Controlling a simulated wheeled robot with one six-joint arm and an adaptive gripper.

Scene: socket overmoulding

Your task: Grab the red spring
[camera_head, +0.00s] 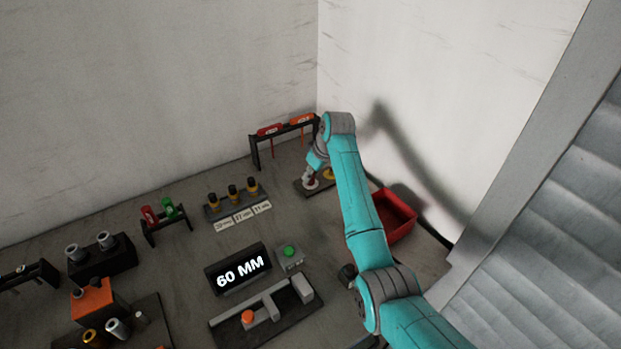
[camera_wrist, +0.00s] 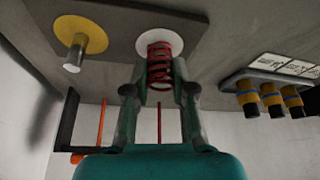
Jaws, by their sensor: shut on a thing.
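The red spring (camera_wrist: 159,64) shows in the wrist view between the fingertips of my gripper (camera_wrist: 160,80). My gripper is shut on it. One end of the spring is at a white round disc (camera_wrist: 161,36) on a grey plate (camera_wrist: 120,17); I cannot tell whether it touches the disc. In the head view my gripper (camera_head: 311,180) is low over the same plate (camera_head: 303,192) near the back corner, and the spring is too small to make out there.
A yellow disc with a metal peg (camera_wrist: 76,58) is beside the white one. A rack with red and orange screwdrivers (camera_head: 285,131) stands behind. A red bin (camera_head: 409,222) is to the right. A holder with several black-and-yellow pieces (camera_head: 236,203) is to the left.

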